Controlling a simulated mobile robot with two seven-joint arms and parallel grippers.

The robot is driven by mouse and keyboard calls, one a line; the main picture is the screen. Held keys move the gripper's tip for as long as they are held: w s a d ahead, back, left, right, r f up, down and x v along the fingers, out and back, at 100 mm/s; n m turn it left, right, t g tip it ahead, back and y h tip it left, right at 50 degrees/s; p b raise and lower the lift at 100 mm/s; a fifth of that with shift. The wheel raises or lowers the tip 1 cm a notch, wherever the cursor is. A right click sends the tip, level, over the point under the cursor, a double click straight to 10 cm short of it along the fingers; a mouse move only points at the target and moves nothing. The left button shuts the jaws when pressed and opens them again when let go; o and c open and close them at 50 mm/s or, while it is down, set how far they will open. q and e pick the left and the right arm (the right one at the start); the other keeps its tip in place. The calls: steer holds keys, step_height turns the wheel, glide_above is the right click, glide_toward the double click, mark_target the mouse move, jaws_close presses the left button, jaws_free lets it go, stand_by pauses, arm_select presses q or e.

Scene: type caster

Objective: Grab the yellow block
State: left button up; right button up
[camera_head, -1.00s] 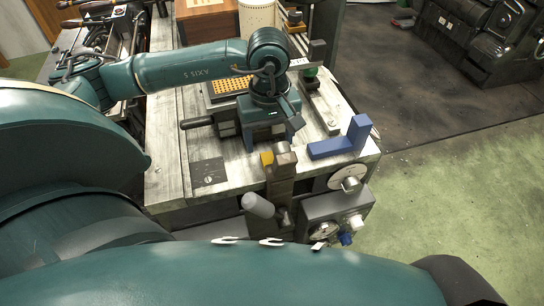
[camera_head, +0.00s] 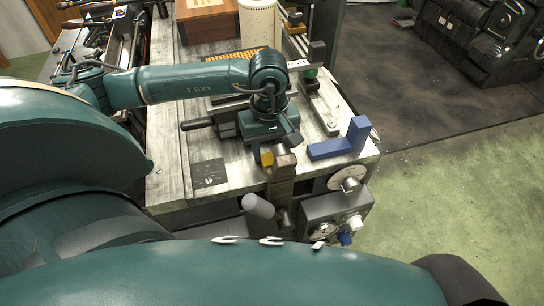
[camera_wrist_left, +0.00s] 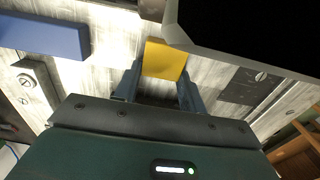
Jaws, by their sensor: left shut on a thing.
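The yellow block (camera_head: 267,158) is small and sits at the front edge of the worktable, beside the brown casting machine post, in the head view. My left gripper (camera_head: 274,150) reaches down over it from behind. In the left wrist view the yellow block (camera_wrist_left: 165,60) lies between the tips of the two fingers of my left gripper (camera_wrist_left: 160,80), which are shut on it. Part of the block is hidden by the fingers and the post. My right gripper is not in view.
A blue L-shaped block (camera_head: 338,144) stands to the right on the worktable (camera_head: 170,165). A dark square plate (camera_head: 209,173) lies to the left. A grey knobbed box (camera_head: 318,209) and a grey handle (camera_head: 258,206) are at the front. A wooden box (camera_head: 208,22) stands at the back.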

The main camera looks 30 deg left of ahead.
arm_select(q)
steer(key=c, duration=0.3)
steer(key=shift+r, duration=0.1)
